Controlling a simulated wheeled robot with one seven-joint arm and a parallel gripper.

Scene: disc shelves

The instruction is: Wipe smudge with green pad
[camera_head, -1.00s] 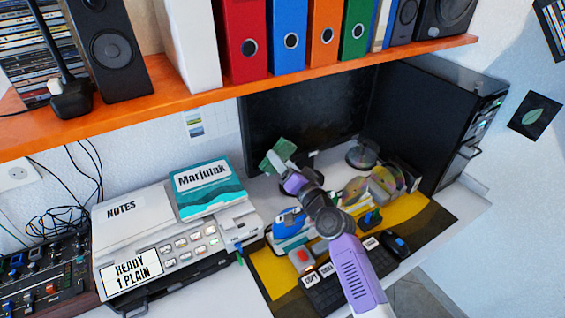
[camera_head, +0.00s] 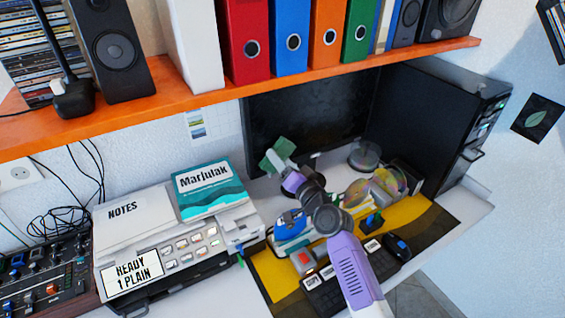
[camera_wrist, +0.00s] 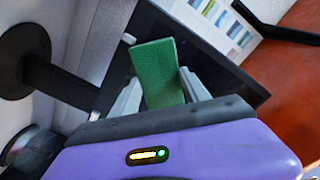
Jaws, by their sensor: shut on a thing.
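A green pad (camera_head: 277,156) is held in my gripper (camera_head: 280,160) in front of the lower part of the dark monitor screen (camera_head: 305,115). The wrist view shows the pad (camera_wrist: 158,73) upright between the two grey fingers of my gripper (camera_wrist: 160,92), which is shut on it. The screen (camera_wrist: 190,55) lies behind the pad there. I cannot tell whether the pad touches the screen. I cannot make out the smudge clearly in either view.
An orange shelf (camera_head: 240,95) with binders runs above the monitor. A black computer tower (camera_head: 432,125) stands to the right. A printer (camera_head: 175,258) with papers is at the left. Discs (camera_head: 385,185), a keyboard (camera_head: 335,290) and a mouse (camera_head: 397,246) crowd the desk under my arm.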

